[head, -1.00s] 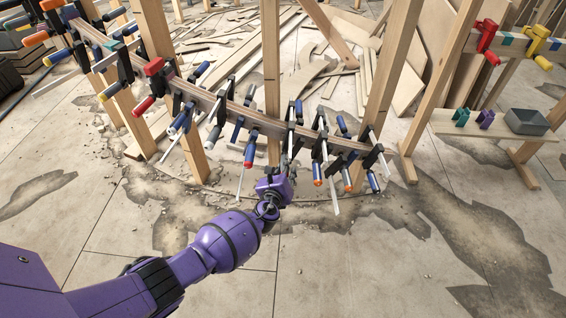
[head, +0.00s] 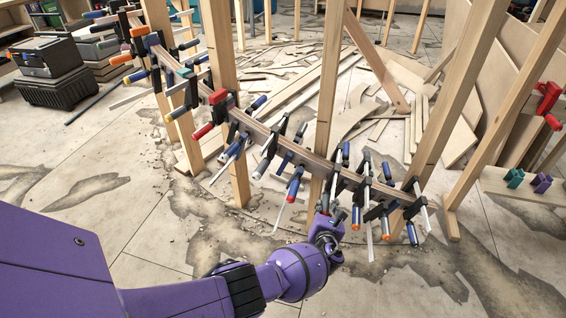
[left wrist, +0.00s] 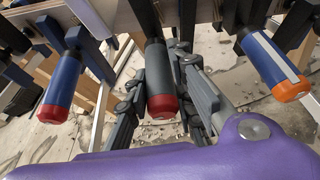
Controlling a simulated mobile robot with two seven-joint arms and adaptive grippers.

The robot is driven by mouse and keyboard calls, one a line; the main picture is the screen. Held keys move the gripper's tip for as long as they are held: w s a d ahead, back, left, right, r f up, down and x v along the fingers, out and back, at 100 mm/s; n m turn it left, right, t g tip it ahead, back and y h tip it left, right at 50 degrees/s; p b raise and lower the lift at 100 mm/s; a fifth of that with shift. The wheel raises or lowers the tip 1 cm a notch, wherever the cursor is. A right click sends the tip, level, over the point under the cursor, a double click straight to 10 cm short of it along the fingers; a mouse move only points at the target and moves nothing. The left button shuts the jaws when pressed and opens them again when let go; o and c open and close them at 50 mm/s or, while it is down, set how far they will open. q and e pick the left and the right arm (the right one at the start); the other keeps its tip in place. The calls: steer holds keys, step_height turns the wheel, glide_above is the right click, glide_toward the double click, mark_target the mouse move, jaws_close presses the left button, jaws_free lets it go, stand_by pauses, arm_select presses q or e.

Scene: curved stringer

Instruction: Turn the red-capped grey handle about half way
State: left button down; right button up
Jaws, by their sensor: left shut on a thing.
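The red-capped grey handle (left wrist: 160,72) hangs upright in the middle of the left wrist view, its red cap at the bottom. My left gripper (left wrist: 162,92) has a dark finger on each side of it and is shut on it. In the head view my left gripper (head: 326,222) is at the lower edge of the curved wooden stringer (head: 270,135) and mostly hides this handle. The handle's turn angle cannot be told. My right gripper is not in view.
A red-capped blue handle (left wrist: 62,86) hangs to the left and an orange-capped blue handle (left wrist: 272,64) to the right, both close by. Several other clamps line the stringer. A wooden post (head: 328,100) stands behind my gripper. The cracked floor in front is open.

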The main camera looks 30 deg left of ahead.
arm_select(q)
steer(key=shift+a, duration=0.25)
steer(key=c, duration=1.7)
jaws_free()
steer(key=shift+o, duration=0.7)
steer(key=shift+d+r, duration=0.1)
steer(key=shift+d, duration=0.15)
steer(key=shift+s+d, duration=0.15)
steer(key=shift+s, duration=0.05)
steer(key=v, duration=1.1)
steer(key=shift+s, duration=0.3)
